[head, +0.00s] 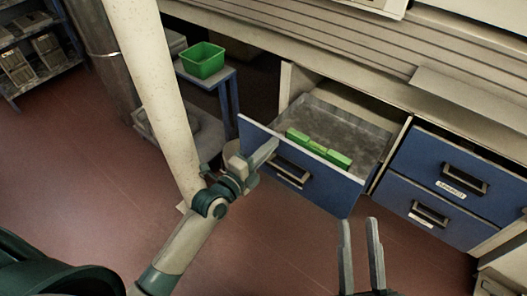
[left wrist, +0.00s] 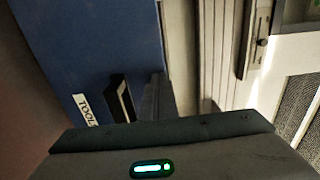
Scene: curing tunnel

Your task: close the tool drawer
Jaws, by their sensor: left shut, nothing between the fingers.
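The tool drawer (head: 335,193) stands pulled out from the bench, its blue front and dark handle (head: 291,171) facing me. A green item (head: 318,148) lies inside on the grey drawer floor (head: 345,125). My left gripper (head: 268,152) is shut and empty, at the upper left part of the drawer front; I cannot tell whether it touches. In the left wrist view the blue front (left wrist: 90,50) carries a label (left wrist: 86,108) reading "TOOL", beside the handle (left wrist: 120,97). My right gripper (head: 361,254) is open and empty, in front of and below the drawer's right end.
Two closed blue drawers (head: 450,180) sit to the right under the slatted bench top (head: 330,45). A green bin (head: 202,60) stands on a small blue-legged stand (head: 228,85) at the left. A pale post (head: 150,80) rises left of my left arm. Red floor (head: 80,170) is open at left.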

